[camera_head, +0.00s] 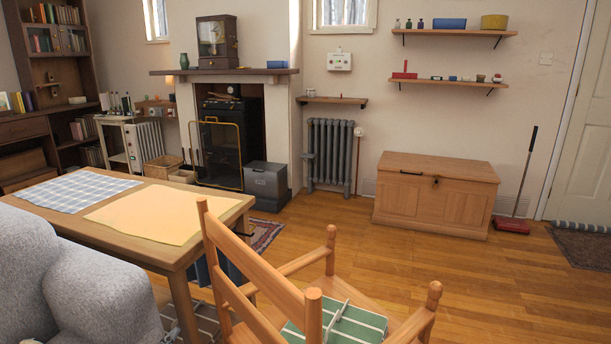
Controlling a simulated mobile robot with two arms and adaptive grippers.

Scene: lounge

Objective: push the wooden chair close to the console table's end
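The wooden chair (265,268) stands at the bottom centre, with its back rail towards the left and its armrests towards the right. A green striped cushion (360,325) lies on its seat, with a small grey-white piece on top that I cannot identify. The console table (160,257) is at the left, and its right end is just behind the chair's back in the picture. The chair's back post overlaps the table's end, so I cannot tell the gap between them. The chair's lower legs are cut off by the frame. Neither of my grippers can be made out.
A grey sofa (75,285) stands along the table's near side. A checked mat (78,190) and a yellow mat (160,213) lie on the table. A wooden chest (435,193) stands at the back wall. The wooden floor (500,290) to the right is clear.

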